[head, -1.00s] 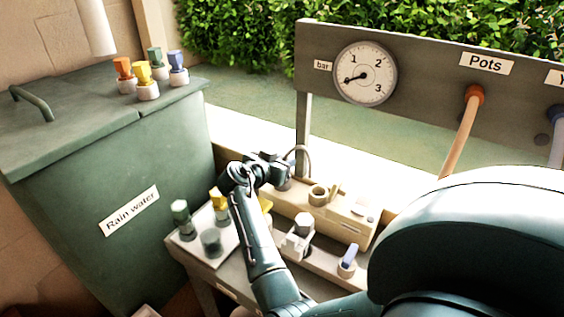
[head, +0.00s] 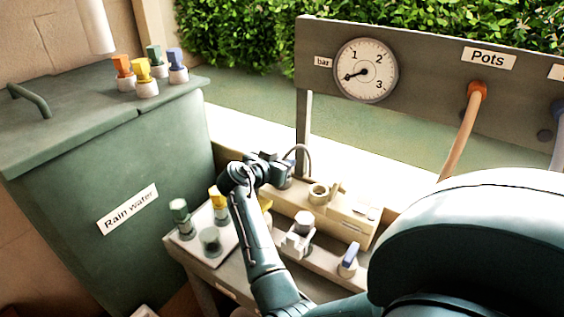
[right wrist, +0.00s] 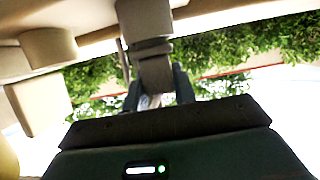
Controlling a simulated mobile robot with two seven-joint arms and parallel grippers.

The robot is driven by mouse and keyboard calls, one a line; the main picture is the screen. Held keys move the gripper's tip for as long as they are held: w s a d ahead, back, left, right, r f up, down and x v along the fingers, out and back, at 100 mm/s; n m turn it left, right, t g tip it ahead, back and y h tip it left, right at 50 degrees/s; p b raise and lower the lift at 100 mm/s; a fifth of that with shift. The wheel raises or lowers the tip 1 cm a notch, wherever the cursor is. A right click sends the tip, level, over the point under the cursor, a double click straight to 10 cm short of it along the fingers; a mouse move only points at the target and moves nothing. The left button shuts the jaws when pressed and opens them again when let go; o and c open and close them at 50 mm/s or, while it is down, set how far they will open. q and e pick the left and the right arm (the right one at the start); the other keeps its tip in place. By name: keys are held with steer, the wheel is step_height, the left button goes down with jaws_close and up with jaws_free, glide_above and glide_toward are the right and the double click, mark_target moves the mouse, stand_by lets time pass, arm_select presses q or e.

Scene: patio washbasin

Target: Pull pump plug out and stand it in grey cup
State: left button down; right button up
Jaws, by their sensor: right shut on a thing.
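My right gripper (head: 284,172) is at the far left end of the beige pump unit (head: 345,215), beside a curved grey cable (head: 304,150). In the right wrist view its fingers (right wrist: 158,92) are shut on the grey plug (right wrist: 155,68). A beige part (right wrist: 145,18) adjoins the plug at the top of that view. I cannot tell whether the plug is still seated. My left gripper is not in view.
The pale board (head: 203,256) also holds a green-topped fitting (head: 180,213) and a yellow-topped one (head: 218,199). A white holder (head: 297,243) and a blue-handled valve (head: 349,257) stand in front of the pump. The rain water bin (head: 110,170) is at left, the gauge panel (head: 425,70) behind.

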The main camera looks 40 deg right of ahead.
steer(key=shift+f, duration=0.35)
steer(key=o, duration=0.7)
